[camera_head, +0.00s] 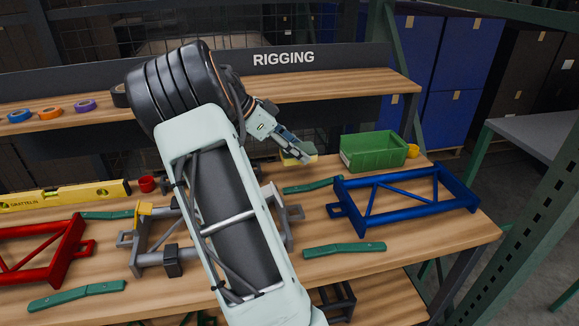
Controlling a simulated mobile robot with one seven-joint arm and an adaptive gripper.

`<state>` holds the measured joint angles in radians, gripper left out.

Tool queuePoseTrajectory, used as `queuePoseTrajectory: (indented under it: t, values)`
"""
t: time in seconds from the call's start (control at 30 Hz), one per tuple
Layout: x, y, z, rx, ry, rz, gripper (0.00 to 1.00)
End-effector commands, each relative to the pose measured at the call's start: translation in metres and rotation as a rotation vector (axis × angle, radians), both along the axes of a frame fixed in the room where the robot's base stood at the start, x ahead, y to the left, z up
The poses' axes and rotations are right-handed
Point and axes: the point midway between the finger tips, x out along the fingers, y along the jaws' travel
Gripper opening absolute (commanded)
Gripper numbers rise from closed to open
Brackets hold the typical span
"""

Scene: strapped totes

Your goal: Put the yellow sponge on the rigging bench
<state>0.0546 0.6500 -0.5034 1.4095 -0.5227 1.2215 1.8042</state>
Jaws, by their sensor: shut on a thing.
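My gripper (303,156) is shut on the yellow sponge (296,161), which is mostly hidden by the fingers. The gripper is left of the green bin, over the rear part of the wooden rigging bench (425,248). I cannot tell whether the sponge touches the bench top. A raised back shelf carries the word RIGGING on its dark backboard (284,57). My arm crosses the middle of the view and hides part of the bench.
A green bin (372,154) stands right of the gripper, with a blue frame (405,203) in front. Green bars (345,249), a grey fixture (155,245), a red frame (45,255) and a yellow level (65,195) lie around. Bare wood shows at front right.

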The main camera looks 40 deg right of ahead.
Motion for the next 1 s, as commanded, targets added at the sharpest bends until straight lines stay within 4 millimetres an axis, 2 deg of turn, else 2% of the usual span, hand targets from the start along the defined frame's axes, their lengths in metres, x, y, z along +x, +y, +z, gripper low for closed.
queuePoseTrajectory:
  t: [0.23,0.5,0.83,1.0]
  values:
    - [0.033,-0.034,-0.022,-0.001,0.001,-0.002,0.36]
    - [0.057,-0.058,-0.064,0.0,0.002,-0.001,0.36]
    - [0.068,-0.067,-0.081,0.0,0.002,0.0,0.36]
    - [0.068,-0.066,-0.107,0.001,0.002,0.0,0.36]
